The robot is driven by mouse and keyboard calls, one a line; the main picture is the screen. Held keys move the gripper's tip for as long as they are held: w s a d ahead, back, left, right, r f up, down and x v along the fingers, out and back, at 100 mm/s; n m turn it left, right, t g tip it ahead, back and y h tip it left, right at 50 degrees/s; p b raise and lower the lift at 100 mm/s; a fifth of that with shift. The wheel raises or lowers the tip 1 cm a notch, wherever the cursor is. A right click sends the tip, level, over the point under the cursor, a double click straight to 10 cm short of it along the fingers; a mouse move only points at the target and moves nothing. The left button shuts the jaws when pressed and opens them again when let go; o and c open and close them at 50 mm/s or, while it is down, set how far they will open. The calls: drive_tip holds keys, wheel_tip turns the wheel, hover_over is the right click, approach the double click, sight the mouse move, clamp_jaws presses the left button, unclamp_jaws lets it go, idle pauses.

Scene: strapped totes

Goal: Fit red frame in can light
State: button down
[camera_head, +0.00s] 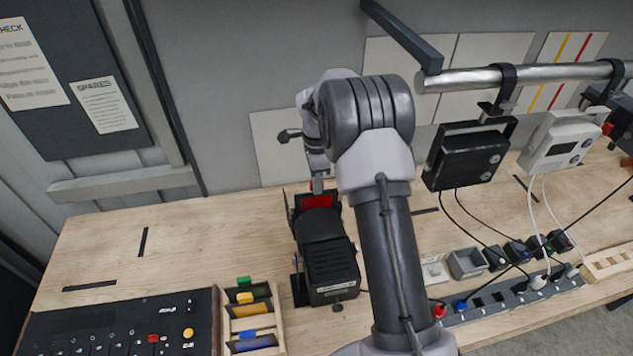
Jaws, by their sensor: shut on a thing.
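The can light (326,262) is a black lamp on the wooden bench, its front end facing the back wall. The red frame (316,201) is at that front end, between the small open flaps there. Whether it sits fully in the holder cannot be told from this angle. My gripper (317,184) is above the front of the light, shut on the red frame at its upper edge. My arm comes from the lower right and hides part of the wrist and the bench right of the light.
A wooden rack (250,318) with green, yellow and blue tabbed frames stands left of the light. A black control desk (120,325) is at lower left. Two boxes, black (466,155) and white (558,141), hang from a metal rail (520,76) at right. A power strip (505,298) with cables lies below.

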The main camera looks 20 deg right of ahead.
sight(316, 199)
drive_tip(key=shift+f+b, duration=2.9)
drive_tip(key=shift+f, duration=0.6)
drive_tip(key=c, duration=1.3)
unclamp_jaws()
